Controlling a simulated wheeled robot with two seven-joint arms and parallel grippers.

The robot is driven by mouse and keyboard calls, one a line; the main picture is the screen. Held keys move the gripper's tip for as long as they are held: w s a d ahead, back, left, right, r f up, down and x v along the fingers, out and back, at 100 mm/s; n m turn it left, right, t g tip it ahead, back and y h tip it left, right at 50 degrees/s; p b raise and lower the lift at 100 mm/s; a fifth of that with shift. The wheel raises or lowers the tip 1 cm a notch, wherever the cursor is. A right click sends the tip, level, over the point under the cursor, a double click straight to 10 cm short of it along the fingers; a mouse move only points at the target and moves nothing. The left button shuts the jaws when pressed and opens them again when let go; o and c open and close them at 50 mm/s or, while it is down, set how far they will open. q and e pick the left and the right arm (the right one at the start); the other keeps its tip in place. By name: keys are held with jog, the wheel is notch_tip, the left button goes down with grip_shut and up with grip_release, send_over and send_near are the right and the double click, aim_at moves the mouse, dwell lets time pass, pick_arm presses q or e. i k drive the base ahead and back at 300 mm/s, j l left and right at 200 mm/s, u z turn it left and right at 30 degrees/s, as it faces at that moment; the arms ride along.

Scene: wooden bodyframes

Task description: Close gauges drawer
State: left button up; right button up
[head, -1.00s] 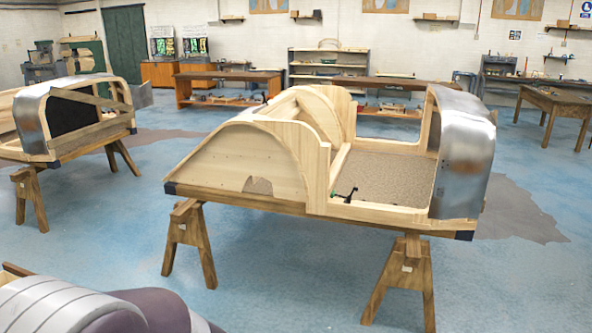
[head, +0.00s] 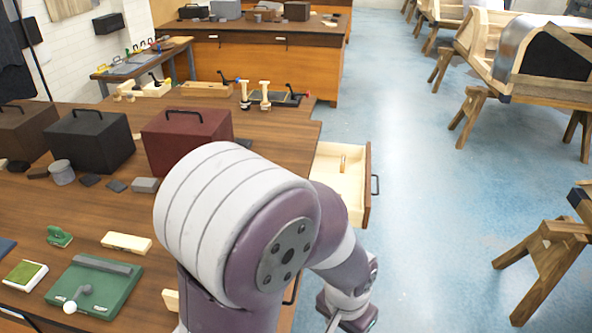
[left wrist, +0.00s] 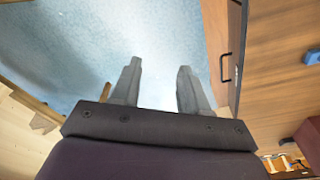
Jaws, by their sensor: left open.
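An open drawer (head: 338,190) sticks out from the right side of the long wooden bench (head: 230,135) in the head view. It has pale inner walls, a dark bar handle (head: 375,185) and a small orange-brown item inside. No label is readable, so I cannot tell whether it is the gauges drawer. My left gripper (head: 350,322) is at the bottom edge of the head view, in front of the bench and nearer than this drawer. In the left wrist view my left gripper (left wrist: 160,85) is open and empty above blue floor. A dark handle (left wrist: 225,67) on a wooden front is right of its fingers. My right gripper is not in view.
The bench top carries a dark red case (head: 185,130), a black case (head: 92,140) and a green plate (head: 95,290). My left arm hides part of the bench edge. Blue floor (head: 420,210) is clear right of the drawer; sawhorses (head: 550,260) stand farther right.

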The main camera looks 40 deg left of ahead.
aim_at(354, 186)
jog(key=i+l+u, duration=0.15)
jog(key=l+u, duration=0.85)
jog(key=l, duration=0.25)
jog(key=l+u, duration=0.5)
jog(key=l, duration=0.2)
jog(key=i+l+u, duration=0.25)
jog(key=i, duration=0.5)
jog(key=i+l+u, duration=0.2)
jog(key=i+l, duration=0.25)
jog(key=i, duration=0.25)
jog(key=i+l+u, duration=0.25)
jog(key=i+l, duration=0.25)
jog(key=i, duration=0.15)
